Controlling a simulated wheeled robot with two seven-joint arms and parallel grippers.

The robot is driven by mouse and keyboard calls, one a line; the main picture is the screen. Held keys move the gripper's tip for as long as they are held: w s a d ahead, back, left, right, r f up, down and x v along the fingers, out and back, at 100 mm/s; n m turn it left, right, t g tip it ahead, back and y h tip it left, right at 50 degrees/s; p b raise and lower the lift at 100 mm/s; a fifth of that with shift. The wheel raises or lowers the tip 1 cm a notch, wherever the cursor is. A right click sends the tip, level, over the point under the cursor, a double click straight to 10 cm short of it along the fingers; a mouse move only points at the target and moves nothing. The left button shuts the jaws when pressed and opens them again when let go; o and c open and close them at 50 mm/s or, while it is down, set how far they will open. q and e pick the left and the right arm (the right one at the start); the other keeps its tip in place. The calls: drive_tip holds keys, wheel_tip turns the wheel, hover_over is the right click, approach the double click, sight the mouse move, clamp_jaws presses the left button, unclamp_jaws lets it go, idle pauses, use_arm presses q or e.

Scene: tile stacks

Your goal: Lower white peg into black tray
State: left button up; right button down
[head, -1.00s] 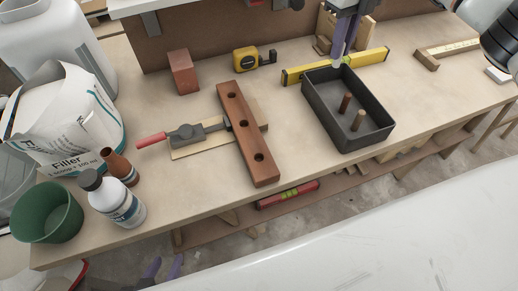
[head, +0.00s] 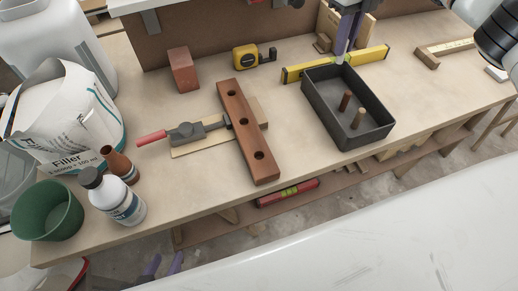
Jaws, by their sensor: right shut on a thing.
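The black tray (head: 355,140) stands on the bench at right. A dark brown peg (head: 345,101) and a light tan peg (head: 357,119) stand inside it. No white peg can be made out. My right gripper (head: 339,60) comes down from the top at the tray's far wall, with purple fingers close together. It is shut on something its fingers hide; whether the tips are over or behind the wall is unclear. My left gripper (head: 164,264) is at the bottom edge, below the bench front, fingers apart and empty.
A yellow level (head: 375,55) lies behind the tray. A brown bar with holes (head: 247,130) lies across mid-bench near a red-handled tool (head: 152,138). A tape measure (head: 246,57) and red block (head: 183,70) lie behind. Bare bench separates bar and tray.

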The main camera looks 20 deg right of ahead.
sight(339, 63)
drive_tip(key=shift+f+b, duration=1.2)
drive_tip(key=shift+f, duration=2.15)
drive_tip(key=shift+f+b, duration=1.25)
drive_tip(key=shift+f, duration=1.25)
drive_tip(key=c, duration=1.6)
unclamp_jaws()
drive_tip(key=shift+c, duration=0.2)
wheel_tip(339, 63, up, 10)
drive_tip(key=shift+r+b, duration=0.2)
drive_tip(key=shift+b, duration=0.1)
